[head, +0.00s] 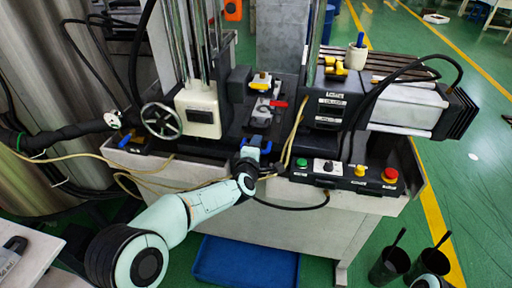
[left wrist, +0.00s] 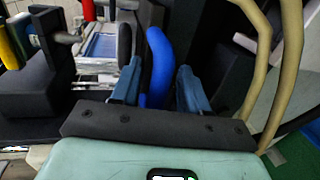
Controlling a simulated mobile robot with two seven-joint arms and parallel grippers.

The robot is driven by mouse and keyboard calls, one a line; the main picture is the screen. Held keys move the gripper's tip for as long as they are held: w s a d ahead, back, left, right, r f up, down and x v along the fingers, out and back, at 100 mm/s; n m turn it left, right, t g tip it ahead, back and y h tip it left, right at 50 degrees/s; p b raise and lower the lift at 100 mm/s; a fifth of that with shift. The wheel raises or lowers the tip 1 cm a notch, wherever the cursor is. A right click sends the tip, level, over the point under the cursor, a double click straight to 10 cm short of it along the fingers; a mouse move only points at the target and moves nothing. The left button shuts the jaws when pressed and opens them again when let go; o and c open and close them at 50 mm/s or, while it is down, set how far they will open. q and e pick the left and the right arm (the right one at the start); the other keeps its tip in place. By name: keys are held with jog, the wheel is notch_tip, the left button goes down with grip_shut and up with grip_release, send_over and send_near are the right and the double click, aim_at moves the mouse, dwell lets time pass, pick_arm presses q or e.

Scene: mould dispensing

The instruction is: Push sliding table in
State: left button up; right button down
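The sliding table (head: 262,112) is a dark carriage with metal, yellow and red fittings, in the middle of the machine in the head view. A blue handle (left wrist: 158,65) is at its front. My left gripper (head: 254,154) is at this handle, reaching in from the lower left. In the left wrist view my left gripper (left wrist: 158,95) has its fingers apart on either side of the handle. My right gripper is not in view.
A control panel (head: 345,174) with green, yellow and red buttons is right of my left gripper. A handwheel (head: 161,120) is at the left. Beige hoses pass close to the gripper. A blue bin (head: 246,262) and black containers (head: 388,266) are on the floor.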

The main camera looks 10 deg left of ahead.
pick_arm(q)
jog(key=shift+r, duration=0.15)
jog(key=v, duration=1.3)
jog(key=shift+s, duration=0.2)
